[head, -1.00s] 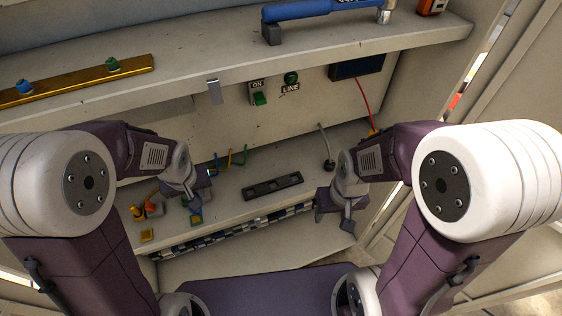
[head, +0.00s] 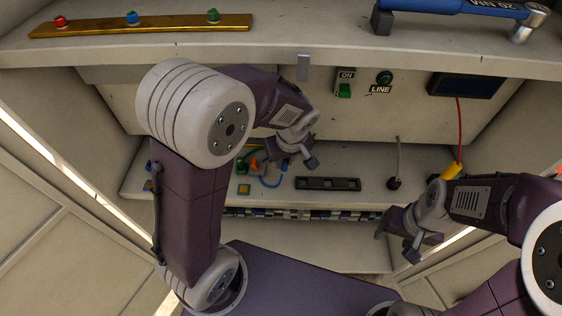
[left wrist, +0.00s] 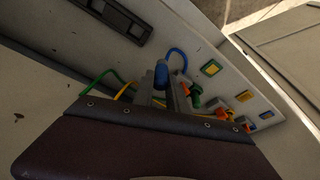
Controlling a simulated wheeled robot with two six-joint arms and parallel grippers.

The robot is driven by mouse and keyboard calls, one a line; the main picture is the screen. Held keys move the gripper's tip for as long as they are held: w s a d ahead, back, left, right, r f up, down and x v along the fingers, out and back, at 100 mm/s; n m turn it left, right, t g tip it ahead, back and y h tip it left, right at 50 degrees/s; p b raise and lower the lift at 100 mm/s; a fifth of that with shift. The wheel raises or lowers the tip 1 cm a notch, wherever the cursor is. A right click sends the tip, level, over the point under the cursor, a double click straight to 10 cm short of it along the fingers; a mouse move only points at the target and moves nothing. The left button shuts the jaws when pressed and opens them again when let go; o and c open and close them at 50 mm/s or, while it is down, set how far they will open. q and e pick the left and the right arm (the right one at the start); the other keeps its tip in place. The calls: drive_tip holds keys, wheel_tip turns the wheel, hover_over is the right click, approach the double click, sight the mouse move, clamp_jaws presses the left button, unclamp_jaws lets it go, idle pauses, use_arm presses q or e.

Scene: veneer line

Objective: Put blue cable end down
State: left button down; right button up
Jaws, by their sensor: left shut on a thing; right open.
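My left gripper (head: 290,153) is over the lower shelf, left of the black slotted bar. In the left wrist view its fingers (left wrist: 167,88) are shut on the blue cable end (left wrist: 161,74), a blue plug standing up between them. I cannot tell whether the plug touches the shelf. My right gripper (head: 400,243) is open and empty, low in front of the shelf's right end.
Green and yellow cables (left wrist: 105,76) lie close to the left fingers. Orange and green plugs (left wrist: 219,112) and coloured square pads (left wrist: 211,67) are beside them. The black slotted bar (head: 328,184) lies on the shelf. An upper shelf (head: 130,48) overhangs.

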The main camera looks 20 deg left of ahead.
use_arm(q)
drive_tip(key=w+a+f, duration=0.1)
drive_tip(key=f, duration=0.1)
drive_tip(key=w+a+f, duration=0.1)
drive_tip(key=f, duration=0.1)
drive_tip(key=w+a+f, duration=0.1)
drive_tip(key=f, duration=0.1)
drive_tip(key=shift+w+f, duration=0.1)
drive_tip(key=shift+f, duration=0.2)
drive_tip(key=shift+w+f, duration=0.1)
drive_tip(key=shift+w, duration=0.05)
drive_tip(key=shift+f, duration=0.2)
drive_tip(key=c, duration=1.3)
unclamp_jaws()
drive_tip(key=v, duration=0.8)
drive_tip(key=s+f+m, duration=0.1)
drive_tip(key=s+m, duration=0.1)
drive_tip(key=s, duration=0.2)
drive_tip(key=s+a+f+m+h, duration=0.1)
drive_tip(key=s+m, duration=0.2)
drive_tip(key=s, duration=0.2)
drive_tip(key=s+f+m+g+h, duration=0.1)
drive_tip(key=s+m, duration=0.1)
drive_tip(key=s, duration=0.2)
drive_tip(key=shift+s+a+m+p, duration=0.15)
drive_tip(key=shift+a+m+p, duration=0.1)
drive_tip(key=shift+m+p, duration=0.05)
